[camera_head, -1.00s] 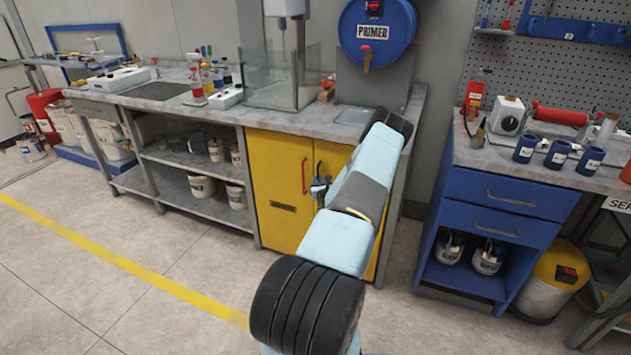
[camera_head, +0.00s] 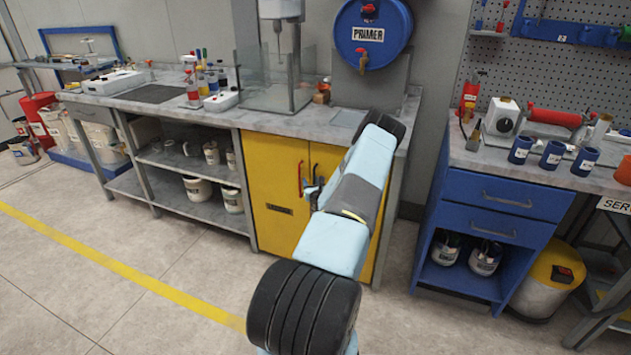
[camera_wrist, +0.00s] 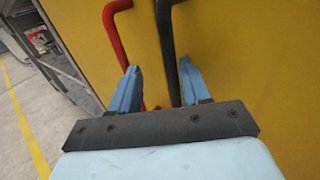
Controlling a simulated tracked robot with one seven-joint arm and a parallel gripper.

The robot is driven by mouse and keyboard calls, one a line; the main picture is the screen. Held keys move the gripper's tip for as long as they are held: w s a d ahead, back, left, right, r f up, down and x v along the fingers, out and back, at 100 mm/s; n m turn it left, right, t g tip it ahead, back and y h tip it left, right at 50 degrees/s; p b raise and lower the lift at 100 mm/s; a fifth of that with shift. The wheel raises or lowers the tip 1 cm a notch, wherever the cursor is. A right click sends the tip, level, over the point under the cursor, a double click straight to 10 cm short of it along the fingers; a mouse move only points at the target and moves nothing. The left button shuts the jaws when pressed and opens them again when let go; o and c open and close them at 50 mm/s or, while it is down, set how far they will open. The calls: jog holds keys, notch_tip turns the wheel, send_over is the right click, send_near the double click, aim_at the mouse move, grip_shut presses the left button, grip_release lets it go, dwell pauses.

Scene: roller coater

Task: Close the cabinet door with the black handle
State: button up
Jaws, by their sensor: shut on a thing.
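The yellow cabinet (camera_head: 277,170) stands under the grey counter, with a red handle (camera_head: 300,180) on its left door and a black handle (camera_head: 314,172) on its right door. In the wrist view, the black handle (camera_wrist: 166,45) runs between my gripper's two blue fingers (camera_wrist: 160,84), nearer the right one. My gripper is shut on it. The red handle (camera_wrist: 114,40) is just left of the left finger. In the head view, my gripper (camera_head: 313,192) is small at the cabinet front and my arm hides much of the right door. Both doors look nearly flush; I cannot tell whether a small gap remains.
An open shelf (camera_head: 190,162) with pots adjoins the cabinet on the left. A blue drawer unit (camera_head: 505,194) stands to the right, with a gap between. A glass-sided mixer (camera_head: 283,70) and the primer drum (camera_head: 373,33) are above.

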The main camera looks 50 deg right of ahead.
jog(key=shift+w+a+r, duration=0.1)
jog(key=v, duration=1.3)
jog(key=shift+s, duration=0.45)
jog(key=shift+a, duration=0.1)
